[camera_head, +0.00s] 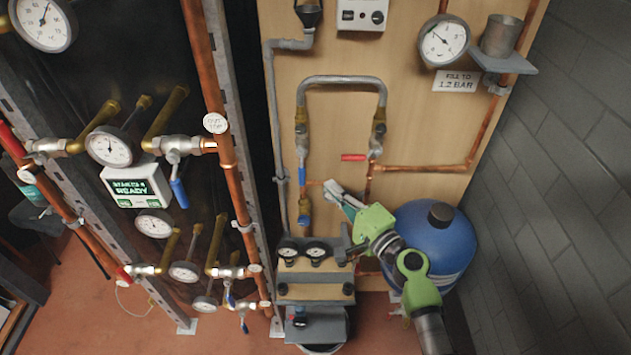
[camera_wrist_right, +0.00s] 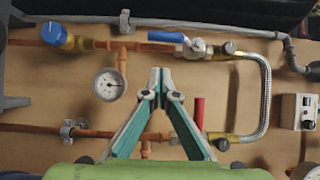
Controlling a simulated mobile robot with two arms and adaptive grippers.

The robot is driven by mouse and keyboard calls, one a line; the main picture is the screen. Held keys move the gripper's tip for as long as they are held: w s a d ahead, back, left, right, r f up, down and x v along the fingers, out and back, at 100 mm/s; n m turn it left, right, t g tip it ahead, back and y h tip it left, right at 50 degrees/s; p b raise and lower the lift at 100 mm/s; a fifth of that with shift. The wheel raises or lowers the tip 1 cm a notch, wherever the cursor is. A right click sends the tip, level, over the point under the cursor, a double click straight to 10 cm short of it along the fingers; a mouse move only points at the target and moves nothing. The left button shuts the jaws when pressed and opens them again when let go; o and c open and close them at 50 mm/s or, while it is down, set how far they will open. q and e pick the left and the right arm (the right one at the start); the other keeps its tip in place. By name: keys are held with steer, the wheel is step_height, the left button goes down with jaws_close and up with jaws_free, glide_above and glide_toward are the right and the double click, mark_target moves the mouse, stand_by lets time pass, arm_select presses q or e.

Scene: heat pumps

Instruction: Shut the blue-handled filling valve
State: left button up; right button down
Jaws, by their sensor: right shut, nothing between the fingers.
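The filling valve's blue handle (camera_head: 302,175) points down along the vertical pipe at the left end of the grey hose loop on the wooden board. In the wrist view the blue handle (camera_wrist_right: 167,37) lies along the copper pipe, left of its metal valve body (camera_wrist_right: 195,48). My right gripper (camera_head: 333,188) is right of the blue handle. In the wrist view the gripper (camera_wrist_right: 160,76) has its fingertips together and empty, below the handle in the picture and apart from it. My left gripper is not in view.
A red-handled valve (camera_head: 353,157) sits at the hose's right end, near my fingers in the wrist view (camera_wrist_right: 199,112). A gauge (camera_head: 444,40) hangs above a "FILL TO 1.2 BAR" label (camera_head: 456,81). A blue vessel (camera_head: 425,240) stands behind my right arm. Another blue-handled valve (camera_head: 179,190) is on the left rack.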

mark_target(302, 168)
steer(key=a, duration=0.1)
steer(key=w+a+p, duration=0.1)
steer(key=a, duration=0.2)
steer(key=shift+w+a, duration=0.25)
